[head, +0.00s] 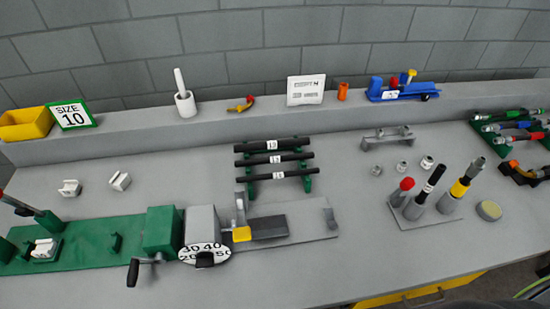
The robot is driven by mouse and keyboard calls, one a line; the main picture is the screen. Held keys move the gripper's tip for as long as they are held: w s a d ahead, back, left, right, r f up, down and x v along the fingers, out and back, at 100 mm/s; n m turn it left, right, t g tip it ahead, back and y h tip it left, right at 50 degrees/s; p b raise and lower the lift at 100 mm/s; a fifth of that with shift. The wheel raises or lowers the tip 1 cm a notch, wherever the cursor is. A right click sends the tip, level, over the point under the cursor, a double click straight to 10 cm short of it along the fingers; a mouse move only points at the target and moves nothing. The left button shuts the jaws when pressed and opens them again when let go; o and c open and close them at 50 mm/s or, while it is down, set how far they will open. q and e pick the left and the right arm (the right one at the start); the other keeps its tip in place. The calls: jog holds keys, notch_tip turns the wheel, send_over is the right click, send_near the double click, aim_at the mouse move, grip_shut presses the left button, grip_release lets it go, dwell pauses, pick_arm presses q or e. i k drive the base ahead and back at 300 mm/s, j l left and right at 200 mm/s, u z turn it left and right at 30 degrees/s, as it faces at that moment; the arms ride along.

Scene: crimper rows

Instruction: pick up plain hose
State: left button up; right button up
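Three plain black hoses lie across a green rack in the middle of the bench, one behind another, each with a small white number label. The back hose (272,145) looks thickest, the middle hose (274,159) is thinner, and the front hose (279,175) is nearest the grey press. The labels are too small to read surely. The green rack (308,184) holds them above the bench top. Neither of my grippers is in view.
A green crimper with a crank (133,272) and numbered dial (204,253) stands at front left. Upright tools fill a grey stand (413,220) on the right. Banded hoses (511,125) lie on a far-right rack. A yellow bin (25,124) sits on the back ledge.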

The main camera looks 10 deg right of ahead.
aim_at(305, 172)
jog(key=u, duration=1.2)
jog(key=z, duration=1.65)
jog(key=k+l+u, duration=0.15)
jog(key=u, duration=0.25)
jog(key=k+l+u, duration=0.1)
jog(key=u, duration=0.3)
